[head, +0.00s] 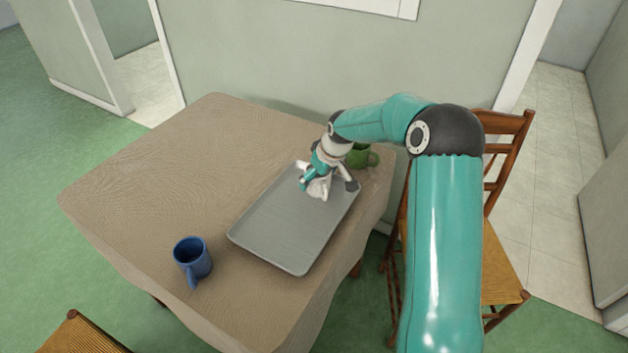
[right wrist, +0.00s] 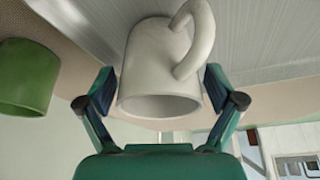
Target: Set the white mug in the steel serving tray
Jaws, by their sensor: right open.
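The white mug (head: 318,189) is at the far end of the steel serving tray (head: 283,227), partly hidden by my right gripper (head: 327,185). In the right wrist view the mug (right wrist: 158,62) fills the space between the open fingers, its mouth toward the camera and its handle toward the upper right. The fingers stand on either side of it, with a narrow gap seeming to show. The ribbed grey tray (right wrist: 265,45) lies behind the mug; the head view suggests it rests there. My left gripper is not in view.
A green mug (head: 362,157) stands just beyond the tray's far right corner, close to my right gripper. A blue mug (head: 192,261) stands left of the tray. The cloth-covered table (head: 190,165) is clear at the left. A wooden chair (head: 500,260) stands at the right.

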